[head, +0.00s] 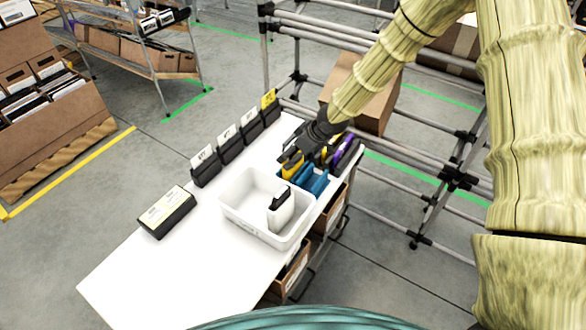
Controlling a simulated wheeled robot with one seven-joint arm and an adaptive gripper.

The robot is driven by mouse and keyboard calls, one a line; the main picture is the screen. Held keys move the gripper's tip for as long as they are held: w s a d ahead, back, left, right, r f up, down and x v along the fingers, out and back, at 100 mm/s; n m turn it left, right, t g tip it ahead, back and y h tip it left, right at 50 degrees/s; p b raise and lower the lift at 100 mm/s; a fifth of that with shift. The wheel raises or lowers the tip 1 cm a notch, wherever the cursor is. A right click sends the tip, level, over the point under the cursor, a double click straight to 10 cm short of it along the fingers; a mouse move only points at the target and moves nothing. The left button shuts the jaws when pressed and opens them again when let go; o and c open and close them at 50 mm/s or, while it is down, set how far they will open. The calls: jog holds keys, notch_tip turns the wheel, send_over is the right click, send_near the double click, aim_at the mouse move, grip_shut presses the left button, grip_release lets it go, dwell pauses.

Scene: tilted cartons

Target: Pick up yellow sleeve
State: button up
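A yellow sleeve (292,168) stands at the right edge of the white table, in a row with blue sleeves. My gripper (288,158) is dark and reaches down from the upper right, with its fingertips at or just above the top of the yellow sleeve. I cannot tell whether the fingers touch it or how far apart they are. Part of the yellow sleeve and the row behind it is hidden by the gripper. Another small yellow patch shows just right of the gripper, mostly covered.
Blue sleeves (312,180) stand close beside the yellow one, and purple sleeves (346,152) stand behind. A white bin (238,208) holding a white, black-topped item (281,210) is in front. Black label holders (206,168) line the left edge. The near table (150,272) is clear.

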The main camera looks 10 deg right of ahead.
jog(key=shift+w+a+f, duration=0.1)
jog(key=shift+w+f, duration=0.05)
jog(key=shift+f, duration=0.2)
jog(key=c, duration=1.1)
jog(key=shift+r, duration=0.1)
